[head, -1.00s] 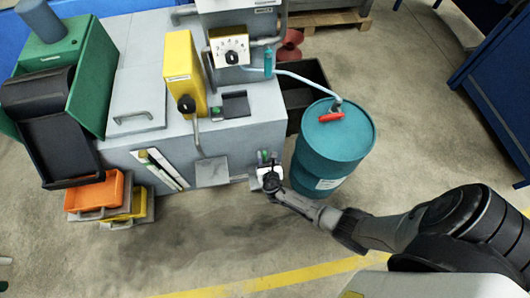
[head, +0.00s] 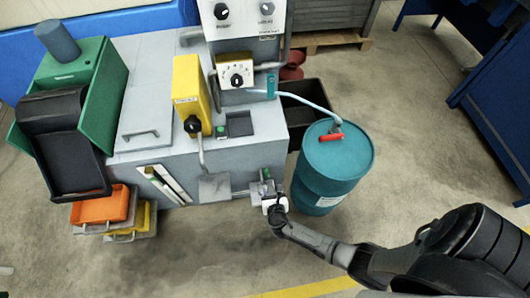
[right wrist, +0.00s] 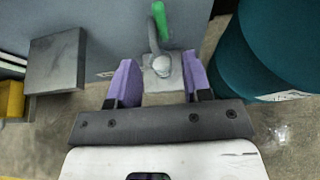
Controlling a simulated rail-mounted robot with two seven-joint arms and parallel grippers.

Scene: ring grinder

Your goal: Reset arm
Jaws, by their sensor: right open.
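The grey grinder machine (head: 150,167) stands at the left and centre of the head view. At its lower right corner is a small grey fitting with a green-tipped lever (head: 265,174). My right gripper (head: 274,203) is just in front of that fitting. My left gripper is not in view.
A teal barrel (head: 333,165) with a red handle stands close right of my right gripper; it also shows in the right wrist view (right wrist: 265,50). Orange (head: 104,208) and yellow trays sit at the lower left. A blue structure (head: 490,90) is at the right. Floor between is clear.

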